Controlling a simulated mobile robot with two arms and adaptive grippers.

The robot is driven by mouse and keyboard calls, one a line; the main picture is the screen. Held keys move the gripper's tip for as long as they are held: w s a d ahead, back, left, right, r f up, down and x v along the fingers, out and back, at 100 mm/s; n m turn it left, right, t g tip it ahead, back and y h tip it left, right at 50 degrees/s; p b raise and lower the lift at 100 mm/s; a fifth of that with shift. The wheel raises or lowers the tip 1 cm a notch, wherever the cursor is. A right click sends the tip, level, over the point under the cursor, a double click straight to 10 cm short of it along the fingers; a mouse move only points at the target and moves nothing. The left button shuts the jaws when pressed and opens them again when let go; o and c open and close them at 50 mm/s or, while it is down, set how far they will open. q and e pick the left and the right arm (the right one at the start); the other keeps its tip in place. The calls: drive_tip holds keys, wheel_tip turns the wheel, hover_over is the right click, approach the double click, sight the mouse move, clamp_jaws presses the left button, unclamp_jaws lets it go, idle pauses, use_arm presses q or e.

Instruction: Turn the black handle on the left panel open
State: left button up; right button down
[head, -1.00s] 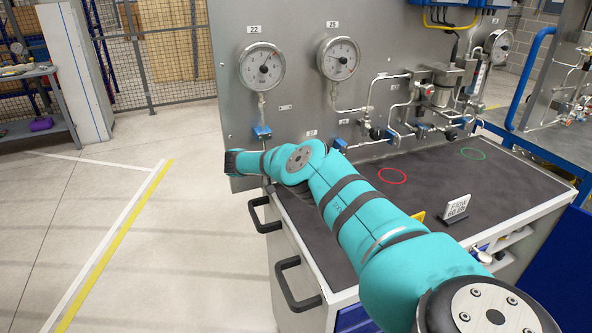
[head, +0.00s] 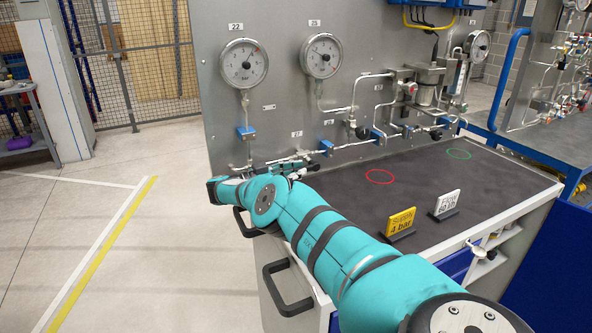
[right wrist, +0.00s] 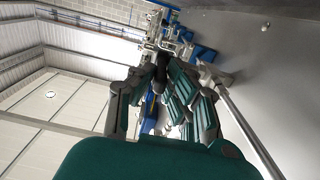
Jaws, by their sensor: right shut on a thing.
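The left panel (head: 285,100) is an upright grey plate with two round gauges (head: 243,63) and thin steel pipes. My right arm reaches across the bench to the pipework low on this panel. My right gripper (head: 304,166) is beside the low pipe near label 27, partly hidden by its own wrist. In the right wrist view, its jointed fingers (right wrist: 166,95) are closed around a dark piece that looks like the black handle (right wrist: 160,73). Most of the handle is hidden by the fingers, so its exact angle cannot be told. My left gripper is not in view.
The dark bench top (head: 340,205) carries a red ring (head: 380,177), a green ring (head: 459,154), a yellow card (head: 401,222) and a white card (head: 447,204). Other valves and pipes (head: 378,115) stand close on the right. Open floor (head: 80,240) lies left.

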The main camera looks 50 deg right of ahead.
drive_tip(key=c, duration=1.4)
unclamp_jaws()
drive_tip(key=shift+f, duration=0.15)
drive_tip(key=shift+o, duration=0.2)
drive_tip(key=shift+r, duration=5.05)
